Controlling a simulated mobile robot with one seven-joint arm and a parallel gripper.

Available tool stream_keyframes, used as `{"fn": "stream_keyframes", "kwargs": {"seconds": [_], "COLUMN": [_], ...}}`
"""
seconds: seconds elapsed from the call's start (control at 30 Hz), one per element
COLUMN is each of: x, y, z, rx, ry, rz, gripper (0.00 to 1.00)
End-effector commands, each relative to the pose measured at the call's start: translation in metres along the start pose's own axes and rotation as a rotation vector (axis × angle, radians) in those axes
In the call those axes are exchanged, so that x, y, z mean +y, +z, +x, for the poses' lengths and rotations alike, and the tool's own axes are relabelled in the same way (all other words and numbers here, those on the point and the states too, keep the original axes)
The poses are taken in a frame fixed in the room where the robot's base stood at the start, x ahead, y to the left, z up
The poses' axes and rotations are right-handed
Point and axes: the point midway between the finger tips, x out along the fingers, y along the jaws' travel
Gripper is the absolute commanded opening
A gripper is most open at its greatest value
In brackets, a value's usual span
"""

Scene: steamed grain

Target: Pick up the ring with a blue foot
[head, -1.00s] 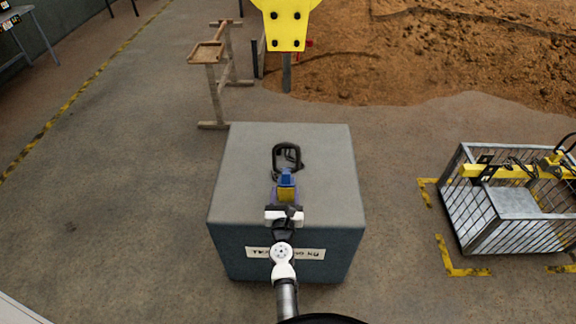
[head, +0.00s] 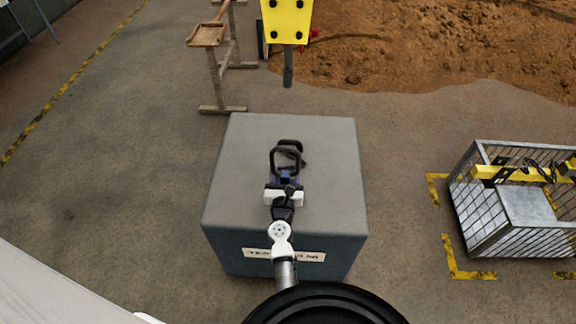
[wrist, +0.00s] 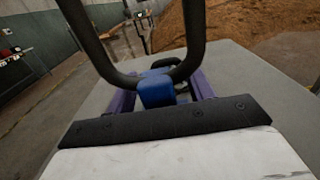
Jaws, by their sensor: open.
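The black ring (head: 273,159) is an open loop above the grey top of a block. Its blue foot (wrist: 156,91) shows in the wrist view, and the loop rises from it out of the top of that picture. My gripper (head: 286,178) is at the near side of the ring. In the wrist view the purple fingers of my gripper (wrist: 163,92) are apart, with the blue foot between them. I cannot tell whether either finger touches the foot. The dark pad of my gripper hides the foot's lower part.
The ring's block (head: 335,185) has a bare grey top on both sides. Another dark object (wrist: 166,63) lies behind the foot. A wire cage (head: 490,215) stands to the right, a wooden stand (head: 213,80) at the back left. A yellow part (head: 288,20) hangs beyond the block.

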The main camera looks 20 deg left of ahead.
Motion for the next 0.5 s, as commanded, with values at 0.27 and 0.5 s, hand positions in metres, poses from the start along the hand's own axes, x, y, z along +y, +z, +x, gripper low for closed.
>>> {"fn": "stream_keyframes", "kwargs": {"seconds": [0.27,0.5], "x": [0.0006,0.0006], "y": [-0.0002,-0.0003], "z": [-0.0007,-0.0006], "rx": [0.0,0.0], "ry": [0.0,0.0], "rz": [0.0,0.0], "gripper": [0.53,0.23]}}
